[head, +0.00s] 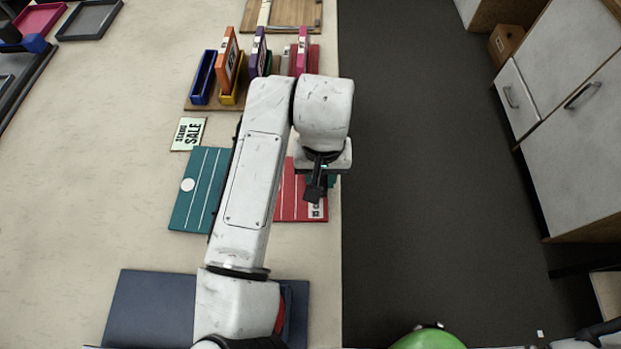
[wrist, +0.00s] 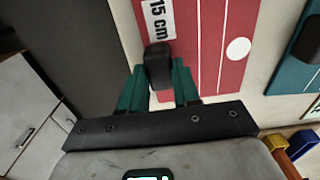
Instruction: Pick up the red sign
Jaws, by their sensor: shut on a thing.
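The red sign (head: 289,205) is a flat red panel with white lines near the table's right edge, partly hidden under my arm in the head view. In the wrist view the red sign (wrist: 212,45) shows a white "15 cm" label, a white circle and a black knob. My gripper (wrist: 160,72) has its two green fingers closed on either side of that black knob. In the head view my gripper (head: 316,188) is over the sign's right part. I cannot tell whether the sign touches the table or is slightly raised.
A teal sign (head: 199,190) lies left of my arm, with a "SALE" card (head: 188,134) behind it. A rack of coloured upright holders (head: 228,65) stands farther back. A dark blue panel (head: 148,310) lies in front. Right of the table edge is open dark floor (head: 420,180).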

